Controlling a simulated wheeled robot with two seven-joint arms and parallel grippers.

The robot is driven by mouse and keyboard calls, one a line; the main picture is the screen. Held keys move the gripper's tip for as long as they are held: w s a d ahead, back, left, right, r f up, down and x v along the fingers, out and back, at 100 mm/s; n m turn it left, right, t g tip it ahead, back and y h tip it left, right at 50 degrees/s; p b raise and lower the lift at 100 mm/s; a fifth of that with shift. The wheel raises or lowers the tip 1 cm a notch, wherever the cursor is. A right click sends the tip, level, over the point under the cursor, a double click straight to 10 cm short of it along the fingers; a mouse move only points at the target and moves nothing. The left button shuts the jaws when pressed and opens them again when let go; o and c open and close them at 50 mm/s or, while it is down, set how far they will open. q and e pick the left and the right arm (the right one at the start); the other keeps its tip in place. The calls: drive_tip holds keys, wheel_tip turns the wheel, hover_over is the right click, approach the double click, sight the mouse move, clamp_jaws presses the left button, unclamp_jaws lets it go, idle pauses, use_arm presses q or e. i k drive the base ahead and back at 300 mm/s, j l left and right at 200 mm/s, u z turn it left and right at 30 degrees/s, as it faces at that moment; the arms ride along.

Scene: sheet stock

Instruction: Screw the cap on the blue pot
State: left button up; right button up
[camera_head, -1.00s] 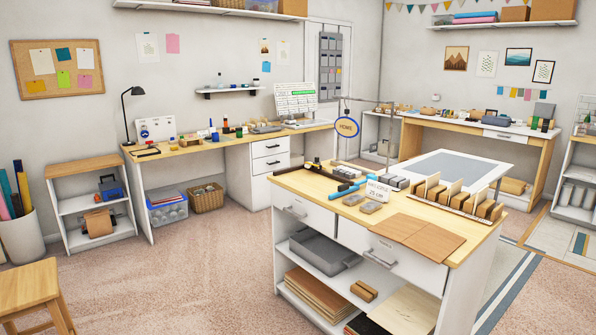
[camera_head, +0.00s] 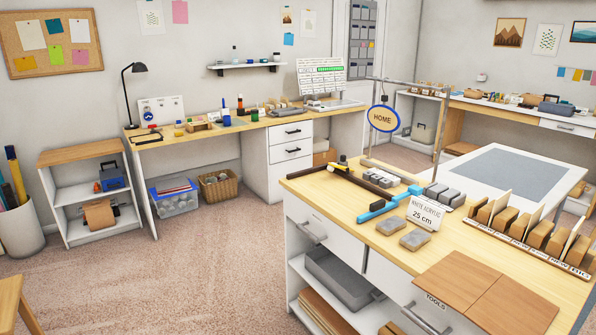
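Several small coloured containers stand on the long desk (camera_head: 215,138) against the back wall. I cannot make out a loose cap. Neither of my grippers is in view.
A workbench (camera_head: 330,190) with grey blocks, bars and brown sheets fills the right foreground. A low shelf unit (camera_head: 85,150) stands left of the desk. A stool (camera_head: 10,300) shows at bottom left. Carpet (camera_head: 190,260) between them is clear.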

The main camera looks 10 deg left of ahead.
sight(226, 119)
drive_tip(key=i+j+u, duration=0.1)
drive_tip(key=i+u, duration=0.25)
drive_tip(key=i, duration=0.2)
drive_tip(key=i+u, duration=0.35)
drive_tip(key=i, duration=0.15)
drive_tip(key=i+l+u, duration=0.2)
drive_tip(key=i+u, duration=0.15)
drive_tip(key=i, duration=0.15)
drive_tip(key=i+u, duration=0.3)
drive_tip(key=i, duration=1.15)
drive_tip(key=i+z, duration=0.1)
drive_tip(key=i, duration=0.65)
drive_tip(key=i+j+z, duration=0.15)
drive_tip(key=i, duration=0.55)
drive_tip(key=i+l+z, duration=0.1)
drive_tip(key=i+z, duration=0.35)
drive_tip(key=i+j+z, duration=0.1)
drive_tip(key=i+z, duration=0.35)
drive_tip(key=i+l, duration=0.15)
drive_tip(key=i, duration=0.25)
drive_tip(key=i+l+z, duration=0.1)
drive_tip(key=i, duration=0.3)
drive_tip(key=i+l+u, duration=0.65)
drive_tip(key=l, duration=0.15)
drive_tip(key=i+l+u, duration=0.2)
drive_tip(key=l, duration=0.15)
drive_tip(key=l+u, duration=0.2)
drive_tip(key=i+l+u, duration=0.2)
drive_tip(key=l, duration=0.3)
